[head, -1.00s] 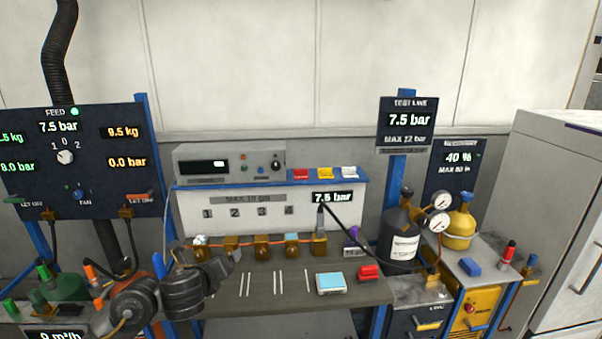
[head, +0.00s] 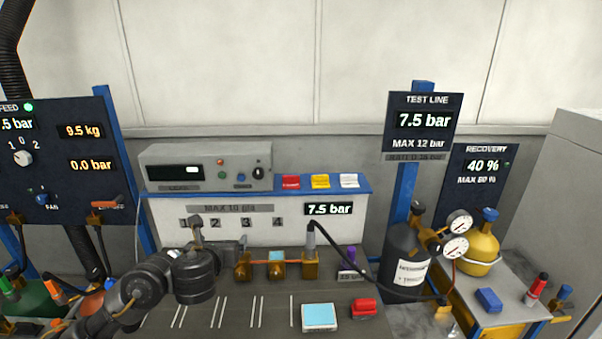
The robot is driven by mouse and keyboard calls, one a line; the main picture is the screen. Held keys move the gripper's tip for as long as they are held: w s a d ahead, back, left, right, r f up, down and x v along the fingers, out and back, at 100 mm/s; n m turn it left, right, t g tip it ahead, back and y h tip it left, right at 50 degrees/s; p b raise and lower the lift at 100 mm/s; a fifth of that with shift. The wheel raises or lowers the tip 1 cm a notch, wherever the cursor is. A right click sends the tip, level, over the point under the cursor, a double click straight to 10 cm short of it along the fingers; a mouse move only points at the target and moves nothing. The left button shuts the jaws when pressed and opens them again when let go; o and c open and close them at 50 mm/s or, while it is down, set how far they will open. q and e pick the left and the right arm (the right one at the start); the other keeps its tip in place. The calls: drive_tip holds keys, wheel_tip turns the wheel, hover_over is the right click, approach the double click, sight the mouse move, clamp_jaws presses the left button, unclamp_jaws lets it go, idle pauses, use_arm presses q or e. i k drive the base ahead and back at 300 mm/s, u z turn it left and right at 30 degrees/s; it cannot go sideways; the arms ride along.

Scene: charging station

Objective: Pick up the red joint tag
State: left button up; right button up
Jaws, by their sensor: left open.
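A red tag (head: 291,182) lies at the left of a row of three on the blue shelf (head: 262,190), beside a yellow tag (head: 320,181) and a white tag (head: 349,180). My left gripper (head: 241,249) is open, in front of the white panel (head: 262,229) over the bench. In the picture it is below and left of the red tag, apart from it. My arm and gripper hide the bench's left part and some of the fittings. My right gripper is not in view.
A grey instrument box (head: 206,167) stands left of the tags. A hose fitting (head: 311,247) with a black hose rises from the bench (head: 270,315). A light-blue-topped box (head: 319,317) and a red block (head: 364,307) sit in front. A black cylinder (head: 404,257) stands right.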

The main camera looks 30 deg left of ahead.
sight(291, 182)
drive_tip(key=i, duration=1.2)
